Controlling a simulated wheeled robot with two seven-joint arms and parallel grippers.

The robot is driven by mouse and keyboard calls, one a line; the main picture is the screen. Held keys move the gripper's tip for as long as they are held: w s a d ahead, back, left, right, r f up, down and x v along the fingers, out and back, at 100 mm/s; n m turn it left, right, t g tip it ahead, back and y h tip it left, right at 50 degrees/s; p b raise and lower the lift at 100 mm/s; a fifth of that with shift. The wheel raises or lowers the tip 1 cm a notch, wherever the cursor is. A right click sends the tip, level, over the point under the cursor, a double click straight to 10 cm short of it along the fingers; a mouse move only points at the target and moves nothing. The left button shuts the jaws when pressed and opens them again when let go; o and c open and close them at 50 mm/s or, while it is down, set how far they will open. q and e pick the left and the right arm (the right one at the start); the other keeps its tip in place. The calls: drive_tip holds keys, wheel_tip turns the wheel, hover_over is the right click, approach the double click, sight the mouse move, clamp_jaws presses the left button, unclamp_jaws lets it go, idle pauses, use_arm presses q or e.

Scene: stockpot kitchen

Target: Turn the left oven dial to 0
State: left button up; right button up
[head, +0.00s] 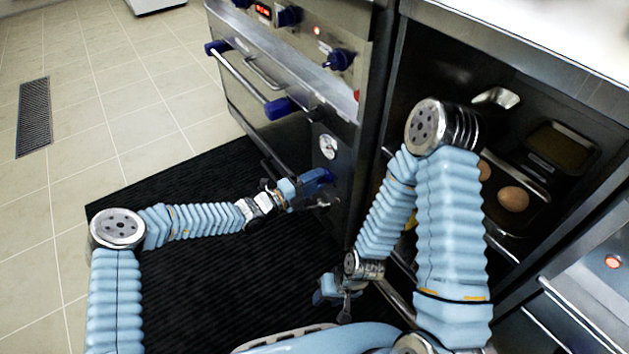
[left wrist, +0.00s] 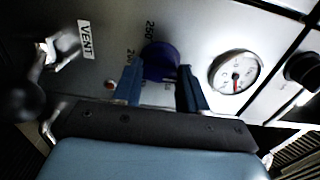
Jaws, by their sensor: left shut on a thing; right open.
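The blue oven dial (left wrist: 160,62) sits on the steel front panel between the two fingers of my left gripper (left wrist: 160,86), which is shut on it. The printed marks 250 and 200 show beside the dial; its pointer and the 0 mark are hidden or cannot be made out. In the head view my left gripper (head: 312,186) reaches the lower oven front and mostly covers this dial. My right gripper (head: 340,292) is open and empty, low in front of the cabinet and apart from the oven.
A round white gauge (head: 328,146) is close to the dial. A VENT label (left wrist: 85,39) and a small red light (left wrist: 110,85) are on the same panel. Other blue knobs (head: 340,59) and the oven handle (head: 240,76) are higher up. A black mat (head: 215,270) covers the floor.

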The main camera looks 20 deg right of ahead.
use_arm(q)
drive_tip(key=shift+f, duration=0.1)
idle(0.4)
drive_tip(key=o, duration=1)
drive_tip(key=p+v, duration=0.1)
drive_tip(key=v, duration=1.3)
drive_tip(key=shift+d, duration=0.1)
